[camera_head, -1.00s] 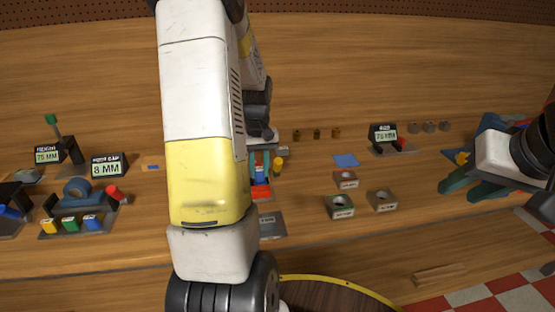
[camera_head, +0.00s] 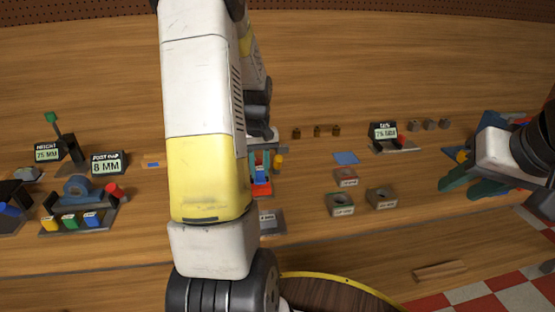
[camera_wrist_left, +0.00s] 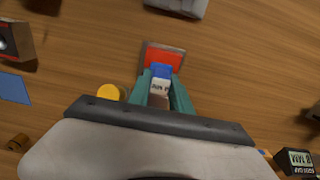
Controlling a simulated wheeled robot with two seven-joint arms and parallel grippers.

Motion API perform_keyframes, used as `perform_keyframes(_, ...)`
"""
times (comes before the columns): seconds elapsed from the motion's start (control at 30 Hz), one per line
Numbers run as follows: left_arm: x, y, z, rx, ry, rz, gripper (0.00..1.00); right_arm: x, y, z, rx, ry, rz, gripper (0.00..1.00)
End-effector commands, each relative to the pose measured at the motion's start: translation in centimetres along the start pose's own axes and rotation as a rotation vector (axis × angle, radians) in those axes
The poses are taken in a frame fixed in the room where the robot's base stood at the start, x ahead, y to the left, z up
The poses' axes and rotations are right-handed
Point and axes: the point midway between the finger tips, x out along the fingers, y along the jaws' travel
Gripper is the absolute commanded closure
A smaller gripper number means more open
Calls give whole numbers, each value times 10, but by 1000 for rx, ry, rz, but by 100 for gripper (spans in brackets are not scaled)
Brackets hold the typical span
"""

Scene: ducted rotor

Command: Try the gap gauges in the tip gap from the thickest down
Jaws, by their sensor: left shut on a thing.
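My left gripper (camera_wrist_left: 166,95) has its teal fingers shut on a small blue piece with a white label (camera_wrist_left: 160,85). The piece is above or against a red block on a grey plate (camera_wrist_left: 163,58); contact cannot be told. In the head view my left arm hides much of that spot, and the red block (camera_head: 261,189) shows just right of the arm. A rack at the left holds yellow (camera_head: 50,225), green (camera_head: 70,221) and blue (camera_head: 92,219) pieces. A blue ring-shaped part (camera_head: 77,188) stands behind them. My right gripper (camera_head: 466,183) is open and empty at the right.
Signs read "8 MM" (camera_head: 108,164) and "75 MM" (camera_head: 46,153) at the left. Several small blocks with round hollows (camera_head: 341,205) stand right of centre. A blue mat (camera_head: 346,158) lies behind them. A yellow knob (camera_wrist_left: 110,93) is beside my left fingers. The bench front edge is near.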

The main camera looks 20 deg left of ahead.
Motion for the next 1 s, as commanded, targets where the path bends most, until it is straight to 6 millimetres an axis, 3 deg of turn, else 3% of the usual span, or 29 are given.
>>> perform_keyframes(1.0, -57, 0, -1, 0, 3, 1, 100, 0, 0, 0, 0, 0, 0, 64)
